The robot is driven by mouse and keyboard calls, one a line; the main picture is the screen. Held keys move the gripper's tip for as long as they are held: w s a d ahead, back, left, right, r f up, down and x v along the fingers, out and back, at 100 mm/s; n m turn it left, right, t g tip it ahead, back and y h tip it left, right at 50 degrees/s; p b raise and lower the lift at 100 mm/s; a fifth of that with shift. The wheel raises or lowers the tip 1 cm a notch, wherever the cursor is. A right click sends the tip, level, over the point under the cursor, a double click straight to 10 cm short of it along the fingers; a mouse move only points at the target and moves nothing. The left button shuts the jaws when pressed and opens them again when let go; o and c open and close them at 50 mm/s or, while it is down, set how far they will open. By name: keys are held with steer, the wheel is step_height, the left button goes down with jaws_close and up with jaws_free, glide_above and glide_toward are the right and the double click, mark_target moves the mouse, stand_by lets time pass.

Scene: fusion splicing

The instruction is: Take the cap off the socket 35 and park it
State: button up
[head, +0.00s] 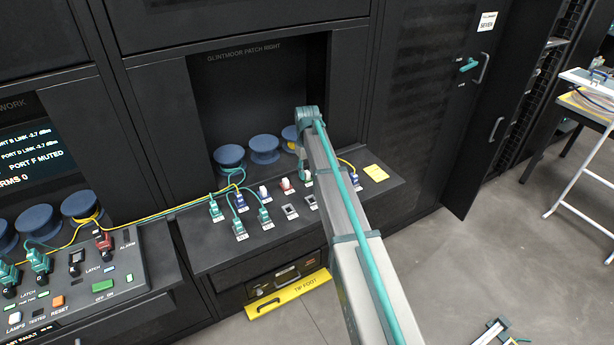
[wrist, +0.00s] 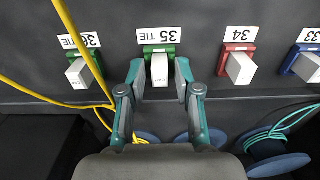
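Socket 35 (wrist: 160,50) is a green port beside a label reading "35 TIE" in the wrist view. A white cap (wrist: 159,71) sits in it and sticks out towards me. My gripper (wrist: 159,78) is open, with one fingertip on each side of the cap. Small gaps seem to show between fingers and cap; contact is hard to judge. In the head view the cap (head: 308,175) shows small beside my arm, and my gripper is mostly hidden behind the arm's links.
Capped neighbours are the red socket 34 (wrist: 238,64), blue socket 33 (wrist: 306,62) and green socket 36 (wrist: 82,68). A yellow cable (wrist: 88,66) runs close by socket 36. Blue spools (head: 263,148) stand behind the sockets. Square openings (head: 290,211) sit nearer the panel's front.

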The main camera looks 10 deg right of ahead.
mark_target(307, 172)
jaws_close()
steer(key=shift+r, duration=0.2)
steer(key=shift+r+p, duration=1.6)
steer(key=shift+r, duration=1.25)
steer(key=shift+r+p, duration=0.8)
steer(key=shift+s, duration=0.1)
